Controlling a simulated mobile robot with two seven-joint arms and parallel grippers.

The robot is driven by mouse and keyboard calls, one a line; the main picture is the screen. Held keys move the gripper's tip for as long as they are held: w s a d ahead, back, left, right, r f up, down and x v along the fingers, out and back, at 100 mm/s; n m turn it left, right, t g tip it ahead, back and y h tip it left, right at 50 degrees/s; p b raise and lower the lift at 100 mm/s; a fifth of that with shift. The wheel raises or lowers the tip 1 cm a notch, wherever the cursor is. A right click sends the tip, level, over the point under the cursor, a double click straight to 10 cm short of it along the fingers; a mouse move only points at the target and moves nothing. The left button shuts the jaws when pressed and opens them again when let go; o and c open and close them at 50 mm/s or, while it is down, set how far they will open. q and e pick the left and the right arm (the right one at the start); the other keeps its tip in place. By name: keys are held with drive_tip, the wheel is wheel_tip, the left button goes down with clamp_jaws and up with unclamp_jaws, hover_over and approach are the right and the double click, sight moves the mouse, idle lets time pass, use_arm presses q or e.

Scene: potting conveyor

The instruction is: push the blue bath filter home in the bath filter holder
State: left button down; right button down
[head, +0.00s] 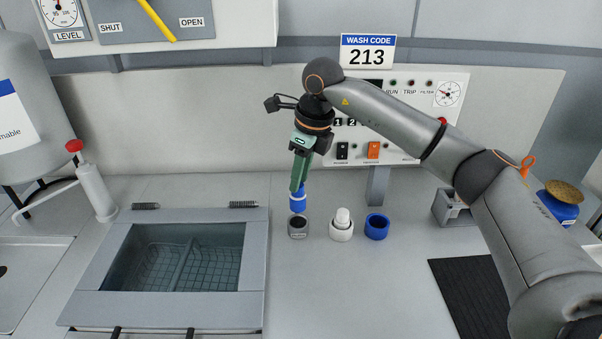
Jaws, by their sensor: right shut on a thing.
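The blue bath filter (298,201), with a pale band around it, hangs upright in the fingers of my right gripper (298,187). The gripper points down and is shut on the filter's top. Right below the filter is a small grey holder (298,233) with a dark round opening and a label too small to read; I take it for the bath filter holder. The filter's lower end shows just above the opening; I cannot tell whether it touches the rim. My left gripper is not in view.
A white cup with a white piece (342,222) and a blue ring (377,227) stand to the right of the holder. A sunken bath with a grey frame (88,306) lies to the left. A grey post (377,186) and control panel stand behind. The counter in front is clear.

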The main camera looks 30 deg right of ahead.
sight(302, 195)
drive_tip(key=shift+f+b, duration=0.45)
drive_tip(key=shift+f, duration=0.35)
drive_tip(key=shift+f+b, duration=0.5)
drive_tip(key=shift+f, duration=0.1)
drive_tip(key=shift+r, duration=0.1)
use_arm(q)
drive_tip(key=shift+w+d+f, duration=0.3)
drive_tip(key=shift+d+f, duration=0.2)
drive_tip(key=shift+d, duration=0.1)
use_arm(e)
drive_tip(key=shift+f, duration=0.2)
use_arm(q)
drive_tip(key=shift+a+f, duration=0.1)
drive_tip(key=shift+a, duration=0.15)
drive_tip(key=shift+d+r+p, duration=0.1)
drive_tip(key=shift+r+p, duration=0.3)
drive_tip(key=shift+p, duration=0.15)
